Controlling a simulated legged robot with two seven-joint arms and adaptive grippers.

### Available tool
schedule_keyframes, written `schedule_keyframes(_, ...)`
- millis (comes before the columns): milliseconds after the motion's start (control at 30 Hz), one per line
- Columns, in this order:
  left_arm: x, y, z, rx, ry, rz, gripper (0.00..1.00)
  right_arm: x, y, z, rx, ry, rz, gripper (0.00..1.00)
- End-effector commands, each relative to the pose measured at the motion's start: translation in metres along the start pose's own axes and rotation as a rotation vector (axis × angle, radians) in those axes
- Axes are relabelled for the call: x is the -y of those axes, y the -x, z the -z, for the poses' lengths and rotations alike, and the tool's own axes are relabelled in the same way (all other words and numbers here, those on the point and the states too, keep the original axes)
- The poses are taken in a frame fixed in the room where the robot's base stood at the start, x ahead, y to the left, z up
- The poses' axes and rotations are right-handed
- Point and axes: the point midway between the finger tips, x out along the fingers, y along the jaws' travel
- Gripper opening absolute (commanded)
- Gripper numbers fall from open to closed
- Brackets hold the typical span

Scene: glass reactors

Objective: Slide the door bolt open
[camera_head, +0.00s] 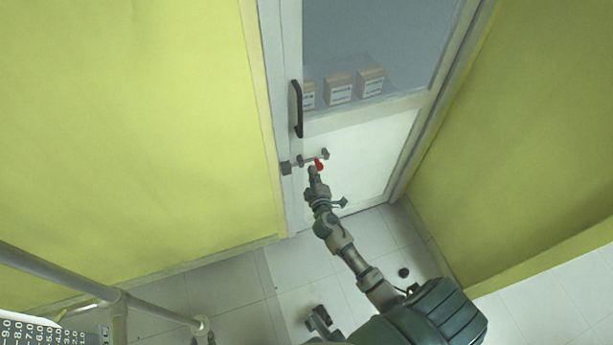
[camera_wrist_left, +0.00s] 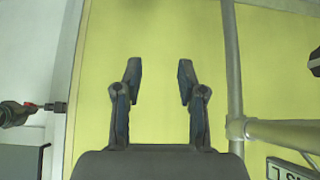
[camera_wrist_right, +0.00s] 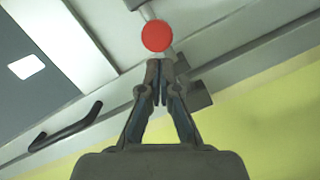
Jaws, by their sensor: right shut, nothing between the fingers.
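The door bolt (camera_head: 306,160) is a horizontal grey rod low on the white door, crossing near the door's left edge, with a red knob (camera_head: 319,165). The knob also shows in the right wrist view (camera_wrist_right: 157,36) and, small, at the left of the left wrist view (camera_wrist_left: 30,104). My right gripper (camera_head: 314,172) is shut and empty, its tips right at the knob; I cannot tell whether they touch it. Its closed fingertips (camera_wrist_right: 160,66) partly hide the bolt behind them. My left gripper (camera_wrist_left: 158,72) is open and empty, facing the yellow wall.
The door has a black handle (camera_head: 298,109) above the bolt and a glass pane with boxes (camera_head: 339,89) behind it. Yellow walls (camera_head: 130,120) flank the door. A metal rail (camera_head: 60,272) stands at the lower left. The tiled floor (camera_head: 235,285) before the door looks mostly clear.

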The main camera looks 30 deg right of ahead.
Motion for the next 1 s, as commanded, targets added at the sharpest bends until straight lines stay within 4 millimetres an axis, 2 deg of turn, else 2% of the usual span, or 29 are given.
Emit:
schedule_keyframes(467, 0.000, -0.002, 0.004, -0.015, 0.000, -0.001, 0.40, -0.001, -0.002, -0.008, 0.000, 0.001, 0.000, 0.00)
schedule_keyframes(733, 0.002, 0.006, -0.012, 0.069, 0.001, 0.005, 0.40, -0.022, -0.008, -0.045, 0.001, 0.001, -0.001, 0.00)
schedule_keyframes(1000, 0.003, 0.006, -0.016, 0.088, 0.001, 0.006, 0.40, -0.024, -0.010, -0.054, 0.004, 0.001, 0.000, 0.00)
